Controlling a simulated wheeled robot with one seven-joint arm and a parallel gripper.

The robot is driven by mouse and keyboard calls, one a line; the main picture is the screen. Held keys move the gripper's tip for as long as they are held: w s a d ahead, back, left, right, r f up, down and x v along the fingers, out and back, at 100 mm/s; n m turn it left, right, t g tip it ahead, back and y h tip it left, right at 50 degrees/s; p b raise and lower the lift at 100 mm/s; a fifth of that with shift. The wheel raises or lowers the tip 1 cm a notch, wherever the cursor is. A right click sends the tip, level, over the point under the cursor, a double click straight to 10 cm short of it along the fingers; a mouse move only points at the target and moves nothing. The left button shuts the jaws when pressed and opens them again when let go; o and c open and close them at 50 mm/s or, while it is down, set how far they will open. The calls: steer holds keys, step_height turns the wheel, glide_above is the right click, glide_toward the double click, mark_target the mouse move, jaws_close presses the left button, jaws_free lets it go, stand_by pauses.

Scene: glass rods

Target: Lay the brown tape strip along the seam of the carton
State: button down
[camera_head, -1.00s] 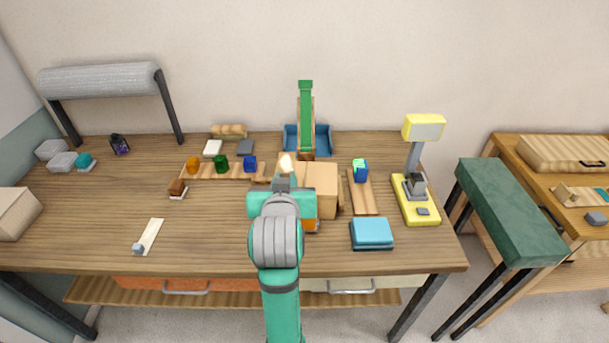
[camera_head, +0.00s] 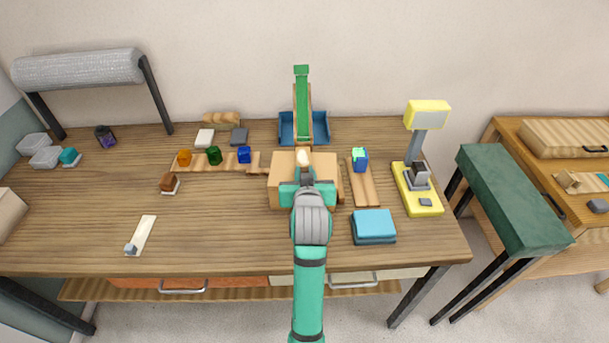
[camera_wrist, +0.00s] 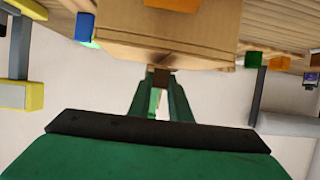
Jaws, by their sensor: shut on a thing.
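The tan carton (camera_head: 283,166) sits mid-table in the head view. It fills the upper middle of the wrist view (camera_wrist: 205,38), where a dark seam line runs across its face. My gripper (camera_head: 304,173) is over the middle of the carton in the head view. In the wrist view my gripper (camera_wrist: 161,84) is shut on a small brown piece, the tape strip (camera_wrist: 161,76), held at the carton's edge. I cannot tell whether the strip touches the carton. My arm hides the carton's front part in the head view.
A blue tray with a green-topped upright (camera_head: 289,128) stands behind the carton. Coloured blocks on a wooden rail (camera_head: 228,171) are to the left. A teal stack (camera_head: 373,225) and a yellow scale-like stand (camera_head: 419,203) are to the right. The left front table is mostly clear.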

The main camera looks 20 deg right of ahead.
steer(key=shift+s+f, duration=0.15)
steer(key=shift+f, duration=0.6)
steer(key=shift+a+f, duration=0.1)
steer(key=c, duration=1.6)
jaws_free()
steer(key=shift+c, duration=0.2)
